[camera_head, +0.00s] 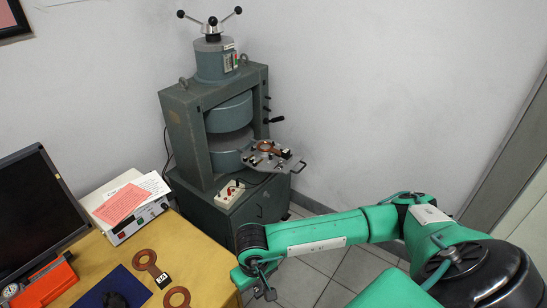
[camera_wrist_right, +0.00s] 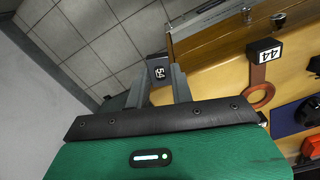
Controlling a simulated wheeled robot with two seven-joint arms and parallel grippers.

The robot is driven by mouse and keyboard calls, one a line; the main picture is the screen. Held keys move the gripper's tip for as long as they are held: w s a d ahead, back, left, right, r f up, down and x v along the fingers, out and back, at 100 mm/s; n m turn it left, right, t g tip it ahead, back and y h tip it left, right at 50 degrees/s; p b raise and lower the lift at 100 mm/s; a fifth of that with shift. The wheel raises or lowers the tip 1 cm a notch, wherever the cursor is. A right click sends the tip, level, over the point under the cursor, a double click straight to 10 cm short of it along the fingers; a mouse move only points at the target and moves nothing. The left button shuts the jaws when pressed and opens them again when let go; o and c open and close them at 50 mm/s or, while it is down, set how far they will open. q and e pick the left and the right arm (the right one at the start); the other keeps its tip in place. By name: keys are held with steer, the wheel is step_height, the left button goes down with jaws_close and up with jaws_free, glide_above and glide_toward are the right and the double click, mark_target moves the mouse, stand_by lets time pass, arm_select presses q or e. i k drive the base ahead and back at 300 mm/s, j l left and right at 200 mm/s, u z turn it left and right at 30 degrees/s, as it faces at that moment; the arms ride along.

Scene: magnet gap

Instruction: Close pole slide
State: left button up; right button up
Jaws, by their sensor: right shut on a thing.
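The grey-green magnet frame (camera_head: 183,130) stands against the wall, with upper (camera_head: 230,112) and lower (camera_head: 228,152) round poles and a gap between them. A metal slide plate (camera_head: 283,166) sticks out to the right of the gap, carrying a copper ring (camera_head: 268,146) and small dark parts. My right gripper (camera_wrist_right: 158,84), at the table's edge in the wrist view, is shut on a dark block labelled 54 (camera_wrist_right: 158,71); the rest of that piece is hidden. In the head view my right gripper (camera_head: 264,288) is far in front of the magnet. My left gripper is out of view.
The wooden table (camera_head: 208,270) holds a copper ring with a labelled handle (camera_head: 146,258), another ring (camera_head: 176,297), a blue mat (camera_head: 105,285), a white box (camera_head: 135,226) and a monitor (camera_head: 38,205).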

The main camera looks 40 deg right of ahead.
mark_target(285, 166)
steer(key=l+u, duration=0.45)
steer(key=l, duration=1.65)
